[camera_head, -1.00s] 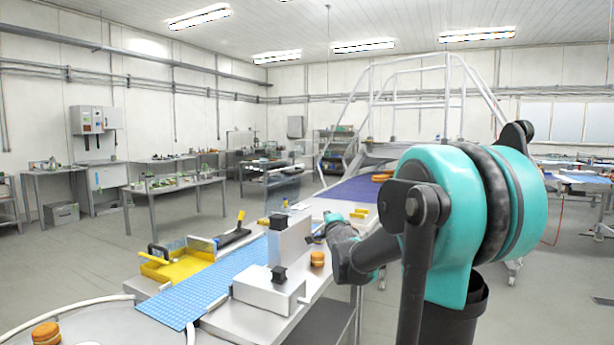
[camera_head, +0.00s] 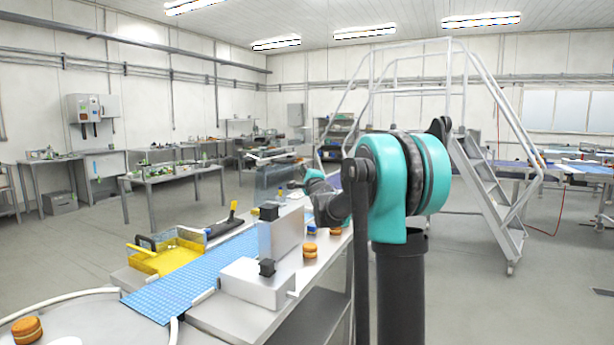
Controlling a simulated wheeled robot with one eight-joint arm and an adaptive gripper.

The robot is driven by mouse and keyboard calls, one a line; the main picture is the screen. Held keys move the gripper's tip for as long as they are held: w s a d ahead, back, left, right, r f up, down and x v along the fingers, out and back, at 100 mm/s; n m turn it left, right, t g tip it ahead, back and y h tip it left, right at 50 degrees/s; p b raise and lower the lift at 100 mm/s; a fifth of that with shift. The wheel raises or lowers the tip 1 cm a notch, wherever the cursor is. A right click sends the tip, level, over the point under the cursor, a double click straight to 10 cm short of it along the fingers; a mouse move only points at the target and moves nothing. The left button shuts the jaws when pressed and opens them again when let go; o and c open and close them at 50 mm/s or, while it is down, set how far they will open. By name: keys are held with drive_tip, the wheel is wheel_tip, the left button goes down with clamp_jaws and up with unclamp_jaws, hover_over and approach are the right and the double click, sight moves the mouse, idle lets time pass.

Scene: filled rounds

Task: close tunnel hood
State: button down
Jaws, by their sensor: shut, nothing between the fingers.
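A clear see-through panel (camera_head: 272,184), which looks like part of the tunnel hood, stands over the far part of the line, behind the upright metal box. Its lower edge and hinge are hard to make out, so I cannot tell how far it is closed. My gripper (camera_head: 293,185) is small in the picture, just right of the panel, above the line. It is shut and empty. I cannot tell whether it touches the panel. My forearm covers part of the line behind it.
A metal box unit (camera_head: 280,237) with black knobs stands beside the blue belt (camera_head: 195,278). Filled rounds lie on the bench edge (camera_head: 309,250) and at the front left (camera_head: 26,330). A yellow tray (camera_head: 165,258) is left of the belt. A stepped platform (camera_head: 490,180) stands right; floor between is clear.

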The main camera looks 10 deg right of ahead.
sight(292, 160)
drive_tip(key=w+a, duration=0.1)
drive_tip(key=w+a+r, duration=0.1)
drive_tip(key=a, duration=0.1)
drive_tip(key=shift+w+r, duration=0.15)
drive_tip(key=shift+w, duration=0.15)
drive_tip(key=shift+a, duration=0.1)
